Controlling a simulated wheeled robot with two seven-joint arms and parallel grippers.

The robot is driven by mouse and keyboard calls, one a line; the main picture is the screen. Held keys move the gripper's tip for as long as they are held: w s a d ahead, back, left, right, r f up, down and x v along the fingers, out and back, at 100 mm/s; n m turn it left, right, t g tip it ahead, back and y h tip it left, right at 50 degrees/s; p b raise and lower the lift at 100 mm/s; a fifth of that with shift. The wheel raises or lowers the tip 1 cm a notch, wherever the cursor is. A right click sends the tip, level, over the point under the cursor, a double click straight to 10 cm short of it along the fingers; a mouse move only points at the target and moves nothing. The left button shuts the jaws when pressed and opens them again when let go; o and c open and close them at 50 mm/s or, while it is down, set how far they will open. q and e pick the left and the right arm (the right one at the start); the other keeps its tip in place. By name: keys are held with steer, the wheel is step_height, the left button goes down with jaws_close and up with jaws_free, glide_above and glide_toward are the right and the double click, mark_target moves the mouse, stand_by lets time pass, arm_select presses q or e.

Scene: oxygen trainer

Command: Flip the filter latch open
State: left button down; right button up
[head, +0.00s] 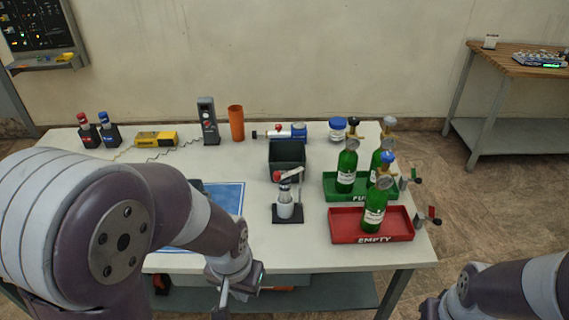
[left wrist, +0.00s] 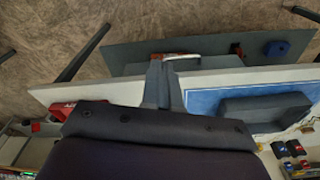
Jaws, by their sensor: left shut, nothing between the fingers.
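A small white canister with a red knob and a pale lever on top (head: 285,200) stands upright on a black base near the table's middle front. It may carry the filter latch; the latch is too small to make out. A blue and white cylinder with a red part (head: 290,134) lies at the back and could also be the filter. My left gripper (head: 222,300) is shut and empty, off the table's front edge, well apart from both. Its fingers show in the left wrist view (left wrist: 163,85). My right arm enters at lower right; its gripper is not visible.
A black bin (head: 287,163) stands behind the canister. Green bottles (head: 375,210) stand in a green tray (head: 330,196) and a red tray (head: 385,237) at right. A blue mat (head: 228,196) is partly hidden by my left arm. A lower shelf (head: 330,290) runs under the table.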

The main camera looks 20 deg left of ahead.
mark_target(277, 177)
arm_select(q)
steer(key=w+d+f+n+t+y+b, duration=0.1)
steer(key=w+d+n+t+y+b, duration=0.1)
steer(key=w+t+y, duration=0.2)
steer(key=w+d+f+n+t+y+b, duration=0.1)
steer(key=w+d+n+t+y+b, duration=0.1)
steer(key=w+t, duration=0.9)
steer(key=w+n+y, duration=0.1)
steer(key=w, duration=0.4)
steer(key=shift+d+f+y+b, duration=0.2)
steer(key=shift+y+b, duration=0.1)
steer(key=shift+y, duration=0.1)
arm_select(e)
steer(key=f, duration=0.1)
steer(key=s+f, duration=0.1)
steer(key=f, duration=0.2)
steer(key=shift+s+a+f, duration=0.1)
steer(key=shift+s+a, duration=0.1)
steer(key=shift+a, duration=0.05)
arm_select(q)
steer(key=p+x, duration=0.1)
steer(key=x, duration=1.3)
steer(key=shift+p, duration=0.35)
arm_select(e)
steer(key=shift+r, duration=0.9)
